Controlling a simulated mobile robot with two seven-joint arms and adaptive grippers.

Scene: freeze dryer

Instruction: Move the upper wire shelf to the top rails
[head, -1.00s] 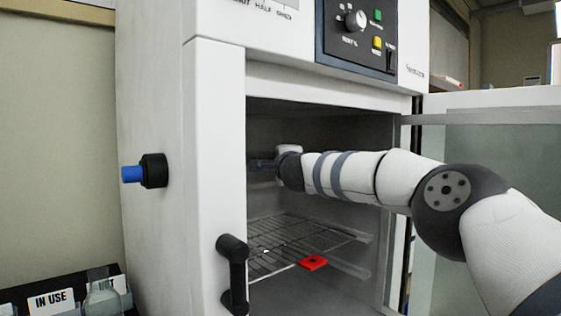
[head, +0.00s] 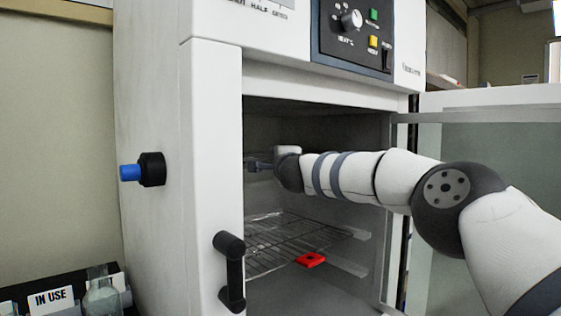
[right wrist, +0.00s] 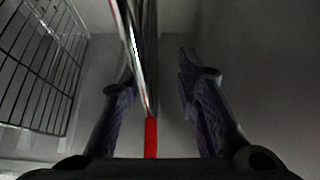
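A wire shelf (head: 290,245) with a red tab (head: 310,259) at its front lies low in the open chamber in the head view. My right gripper (head: 258,164) is well above it, inside the chamber at the left. In the right wrist view, my right gripper (right wrist: 160,90) has its fingers apart. A thin, edge-on metal frame (right wrist: 138,50) with a red strip (right wrist: 151,138) runs between them, nearer the left finger. I cannot tell whether this is the shelf seen in the head view. A wire grid (right wrist: 35,65) shows at left. My left gripper is out of view.
The white dryer cabinet (head: 170,220) has a black door handle (head: 230,270) at its front left. A blue-tipped knob (head: 150,170) sticks out of its side. The door (head: 485,180) stands open at right. A bottle (head: 102,296) stands at bottom left.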

